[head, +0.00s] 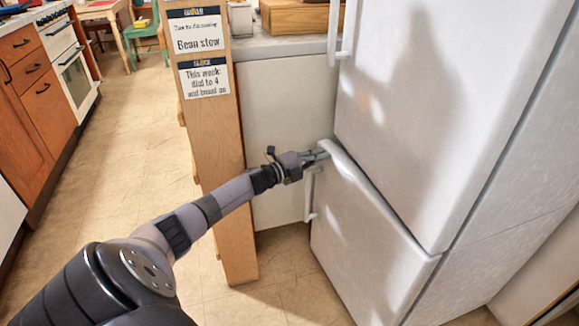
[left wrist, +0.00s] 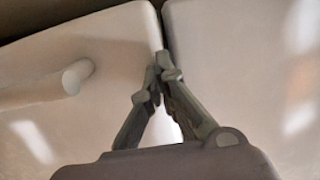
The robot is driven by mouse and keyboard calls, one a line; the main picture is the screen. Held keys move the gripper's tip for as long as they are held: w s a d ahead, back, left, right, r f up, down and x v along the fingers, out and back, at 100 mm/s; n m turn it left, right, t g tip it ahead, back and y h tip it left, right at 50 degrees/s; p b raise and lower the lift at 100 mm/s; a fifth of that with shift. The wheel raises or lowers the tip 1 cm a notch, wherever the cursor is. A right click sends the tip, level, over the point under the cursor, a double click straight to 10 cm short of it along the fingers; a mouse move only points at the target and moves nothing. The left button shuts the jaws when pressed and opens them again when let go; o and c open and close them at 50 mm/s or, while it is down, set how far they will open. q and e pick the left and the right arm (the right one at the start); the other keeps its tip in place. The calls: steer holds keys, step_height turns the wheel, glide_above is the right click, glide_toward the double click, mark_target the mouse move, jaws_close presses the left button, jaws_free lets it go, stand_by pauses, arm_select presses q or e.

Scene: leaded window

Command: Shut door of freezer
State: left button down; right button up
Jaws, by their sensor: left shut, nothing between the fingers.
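The freezer door (head: 362,235) is the lower white door of a tall fridge-freezer, with a white bar handle (head: 310,196) on its left side. Its top edge stands out a little from the upper door, so it looks slightly ajar. My left gripper (head: 324,154) is shut and empty, with its fingertips at the door's top left corner. In the left wrist view the closed fingertips (left wrist: 160,68) are at the seam between two white panels; whether they touch is unclear. A white handle (left wrist: 50,87) shows on the left panel. My right gripper is out of view.
The upper fridge door (head: 440,90) appears closed, with its own handle (head: 342,30). A wooden panel (head: 215,150) with two notes stands left of the fridge, close to my left arm. Orange cabinets (head: 35,100) and a white oven (head: 70,70) line the far left. The floor between is clear.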

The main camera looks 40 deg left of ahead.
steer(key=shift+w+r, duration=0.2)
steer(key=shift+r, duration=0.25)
